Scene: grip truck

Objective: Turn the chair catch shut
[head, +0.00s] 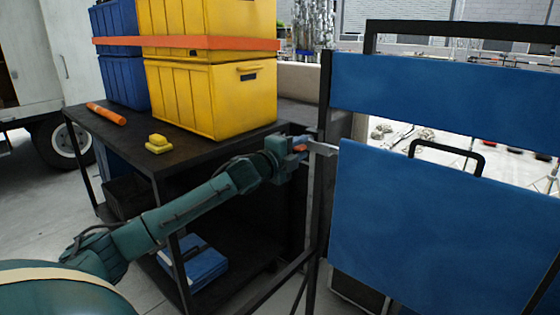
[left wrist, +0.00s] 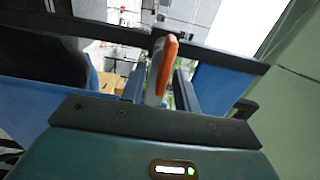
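The chair (head: 430,225) has blue fabric panels and a dark frame and stands upright on the right in the head view. The orange catch (left wrist: 164,66) shows as a lever in the left wrist view, beside the chair's dark frame. In the head view only a small orange bit of it shows near the gripper. My left gripper (head: 318,149) reaches the chair's left frame post. In the left wrist view its fingers (left wrist: 160,92) stand apart, one on each side of the catch, with gaps visible. Whether a finger touches the catch cannot be told. My right gripper is not in view.
A dark cart (head: 190,150) left of the chair carries yellow crates (head: 210,100) and blue crates (head: 125,80) under an orange strap. A yellow block (head: 158,145) and an orange tube (head: 106,114) lie on its top. A white truck stands far left.

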